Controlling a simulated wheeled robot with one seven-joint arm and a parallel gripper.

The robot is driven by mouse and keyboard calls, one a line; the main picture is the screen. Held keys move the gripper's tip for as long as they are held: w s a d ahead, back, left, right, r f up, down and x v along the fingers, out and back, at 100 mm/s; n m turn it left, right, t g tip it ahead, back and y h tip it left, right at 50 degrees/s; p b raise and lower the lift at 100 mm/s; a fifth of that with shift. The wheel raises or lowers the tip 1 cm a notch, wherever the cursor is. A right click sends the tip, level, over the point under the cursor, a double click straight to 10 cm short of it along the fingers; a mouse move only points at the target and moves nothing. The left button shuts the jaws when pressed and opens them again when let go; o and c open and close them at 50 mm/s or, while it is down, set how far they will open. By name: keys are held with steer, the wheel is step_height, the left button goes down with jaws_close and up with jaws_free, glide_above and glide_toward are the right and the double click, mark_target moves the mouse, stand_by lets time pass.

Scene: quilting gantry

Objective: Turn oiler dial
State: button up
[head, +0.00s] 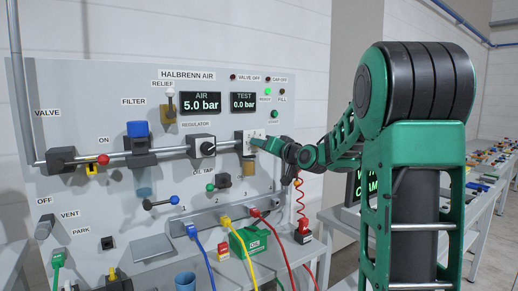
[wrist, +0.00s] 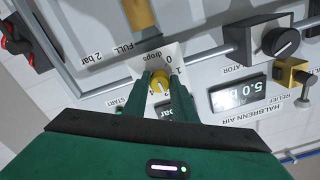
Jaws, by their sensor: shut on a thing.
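The oiler (head: 240,136) is a block on the pipe at the right of the panel, with an amber bowl (head: 249,167) below it. In the wrist view, its small yellow dial (wrist: 159,86) sits in front of a white scale plate (wrist: 172,53) marked "drops", with 0 and 1 readable. My gripper (wrist: 161,80) is shut on the dial, one green finger on each side. In the head view my gripper (head: 257,143) reaches the oiler from the right and hides the dial. The dial's exact setting cannot be read.
The regulator (head: 202,147) with its black knob is left of the oiler. Above are displays, AIR (head: 201,101) at 5.0 bar and TEST (head: 243,102) at 0.0 bar. Below are the oil tap (head: 222,181) and a manifold (head: 190,224) with coloured hoses.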

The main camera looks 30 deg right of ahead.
steer(key=shift+m, duration=0.6)
steer(key=o, duration=1)
steer(key=shift+o, duration=0.2)
steer(key=s, duration=1)
steer(key=shift+s+d, duration=0.2)
steer(key=shift+s, duration=0.15)
